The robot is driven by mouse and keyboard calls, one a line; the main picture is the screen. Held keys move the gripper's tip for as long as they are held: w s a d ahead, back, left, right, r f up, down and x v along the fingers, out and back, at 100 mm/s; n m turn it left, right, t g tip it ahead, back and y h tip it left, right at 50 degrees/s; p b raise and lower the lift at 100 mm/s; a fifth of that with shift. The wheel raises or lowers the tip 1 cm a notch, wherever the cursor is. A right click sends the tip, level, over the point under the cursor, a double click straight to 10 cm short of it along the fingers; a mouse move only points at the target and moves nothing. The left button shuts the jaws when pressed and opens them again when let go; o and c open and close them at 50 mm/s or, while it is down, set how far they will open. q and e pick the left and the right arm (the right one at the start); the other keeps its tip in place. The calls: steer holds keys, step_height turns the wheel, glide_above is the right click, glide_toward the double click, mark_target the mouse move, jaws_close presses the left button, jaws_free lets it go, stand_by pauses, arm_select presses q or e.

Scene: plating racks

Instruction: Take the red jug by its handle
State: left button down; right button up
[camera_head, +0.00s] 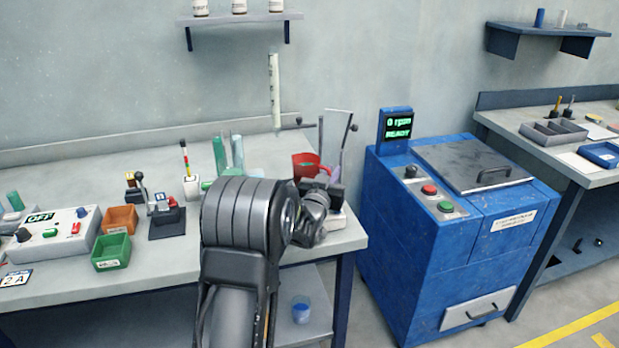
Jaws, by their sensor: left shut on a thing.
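The red jug (306,163) stands near the right end of the grey workbench, partly covered by my left arm. The exact grip on the handle is out of sight. My right gripper is not in view.
Green glassware (238,152) stands left of the jug, and a clear tilted panel (335,137) stands behind it. An orange bin (120,219) and a green bin (111,251) sit farther left. A blue machine (430,240) stands right of the bench.

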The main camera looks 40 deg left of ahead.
arm_select(q)
steer(key=shift+r, duration=0.15)
stand_by(0.3)
steer(key=shift+r, duration=0.5)
steer(key=shift+s+d+r+b, duration=0.1)
steer(key=shift+s+r+b, duration=0.15)
steer(key=shift+r, duration=0.35)
steer(key=shift+s+r+b, duration=0.1)
steer(key=shift+r+b, duration=0.1)
steer(key=shift+r, duration=0.35)
steer(key=b+v, duration=0.1)
steer(key=v, duration=1.6)
steer(key=shift+d, duration=0.1)
